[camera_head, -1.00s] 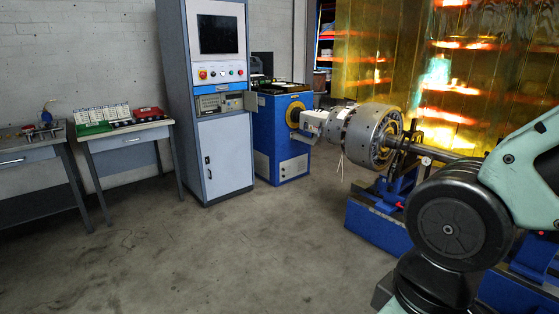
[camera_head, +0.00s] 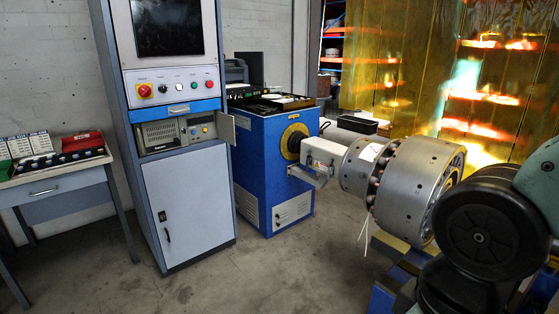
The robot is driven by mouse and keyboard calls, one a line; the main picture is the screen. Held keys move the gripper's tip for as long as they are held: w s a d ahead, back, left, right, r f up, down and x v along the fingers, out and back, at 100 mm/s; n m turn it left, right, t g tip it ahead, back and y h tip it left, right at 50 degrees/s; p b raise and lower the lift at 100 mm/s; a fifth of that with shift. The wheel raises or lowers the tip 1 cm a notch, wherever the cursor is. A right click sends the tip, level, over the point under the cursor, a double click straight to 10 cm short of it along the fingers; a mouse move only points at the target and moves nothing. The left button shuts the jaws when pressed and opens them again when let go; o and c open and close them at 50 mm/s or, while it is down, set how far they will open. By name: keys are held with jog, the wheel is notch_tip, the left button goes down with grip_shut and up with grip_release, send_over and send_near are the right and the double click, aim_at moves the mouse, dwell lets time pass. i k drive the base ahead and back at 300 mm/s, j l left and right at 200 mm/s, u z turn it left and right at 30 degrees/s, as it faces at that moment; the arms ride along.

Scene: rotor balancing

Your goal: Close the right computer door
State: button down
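A tall grey-blue cabinet (camera_head: 188,210) stands left of centre with a dark screen and a button panel at its top. Below the panel is an open bay with a computer unit (camera_head: 170,134) inside. A small grey door (camera_head: 225,128) stands swung out at the right side of this bay. No matching door shows clearly on the bay's left side. My arm is at the lower right, with its black joint in front. My gripper is not in view.
A blue machine drive (camera_head: 272,165) stands right of the cabinet, joined to a large metal rotor (camera_head: 415,190). A desk (camera_head: 65,190) with coloured boxes stands at the left. Bare concrete floor (camera_head: 250,285) lies in front of the cabinet. Yellow curtains hang behind.

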aim_at(225, 126)
jog(key=i+u, duration=0.4)
jog(key=i+l+u, duration=0.2)
jog(key=i+u, duration=0.2)
jog(key=i, duration=0.2)
jog(key=i+l+u, duration=0.35)
jog(key=i, duration=0.15)
jog(key=i+l+u, duration=0.35)
jog(key=i+l, duration=0.25)
jog(key=i+l+u, duration=0.35)
jog(key=i+l, duration=0.3)
jog(key=l, duration=0.15)
jog(key=i, duration=0.35)
